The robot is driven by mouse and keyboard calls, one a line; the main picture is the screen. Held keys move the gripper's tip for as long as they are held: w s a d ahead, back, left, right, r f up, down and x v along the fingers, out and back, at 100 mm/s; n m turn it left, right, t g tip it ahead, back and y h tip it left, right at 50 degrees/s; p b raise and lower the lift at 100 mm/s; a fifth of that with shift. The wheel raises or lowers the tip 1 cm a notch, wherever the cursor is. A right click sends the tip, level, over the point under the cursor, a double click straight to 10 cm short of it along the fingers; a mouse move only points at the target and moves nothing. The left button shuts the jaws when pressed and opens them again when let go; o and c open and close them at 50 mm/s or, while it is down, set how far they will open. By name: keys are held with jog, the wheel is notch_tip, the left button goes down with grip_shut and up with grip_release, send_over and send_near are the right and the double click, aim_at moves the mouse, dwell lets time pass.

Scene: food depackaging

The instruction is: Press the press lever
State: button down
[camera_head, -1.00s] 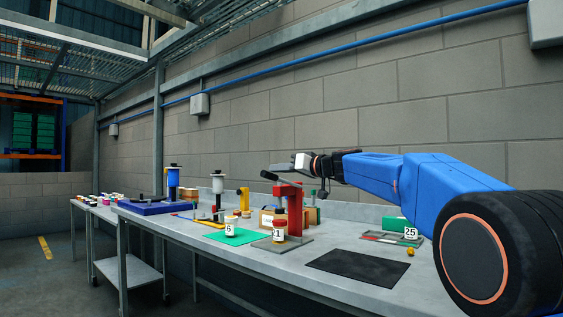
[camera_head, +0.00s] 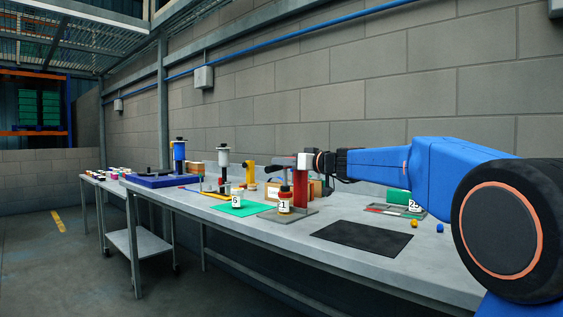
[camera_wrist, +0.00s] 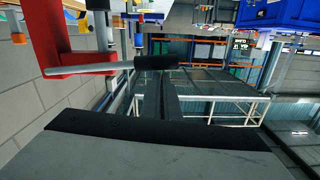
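The red press (camera_head: 300,192) stands on the bench against the back area, with a bottle labelled 21 (camera_head: 285,204) in front of its column. Its lever (camera_head: 277,168) sticks out to the left at the top.
A white jar labelled 5 (camera_head: 237,200) stands on a green mat (camera_head: 234,211) left of the press. A cardboard box (camera_head: 317,189) is behind. A black mat (camera_head: 361,235) lies right of it.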

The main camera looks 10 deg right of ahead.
jog(key=shift+w+f, duration=0.15)
jog(key=shift+f, duration=0.4)
jog(key=s+d+r, duration=0.5)
jog(key=s+d, duration=0.1)
jog(key=s, duration=0.3)
jog(key=shift+s+r, duration=0.15)
jog(key=shift+r, duration=0.05)
jog(key=s+a+f+m+g+h, duration=0.1)
jog(key=s+a+f+g+h, duration=0.15)
jog(key=s+f, duration=0.9)
jog(key=s+a+f+m+g+h, duration=0.2)
jog(key=s+a+f+g, duration=0.15)
jog(key=s+f, duration=0.8)
jog(key=s+d+f+m+g+h, duration=0.1)
jog(key=s+d+f+h, duration=0.2)
jog(key=s+f, duration=0.6)
jog(key=s+d+f+m+g+h, duration=0.2)
jog(key=s+d+f, duration=0.3)
jog(key=s+f, duration=0.4)
notch_tip(320, 180, down, 4)
jog(key=shift+s+d+f+h, duration=0.2)
jog(key=shift+s+d+h, duration=0.1)
jog(key=shift+s+h, duration=0.15)
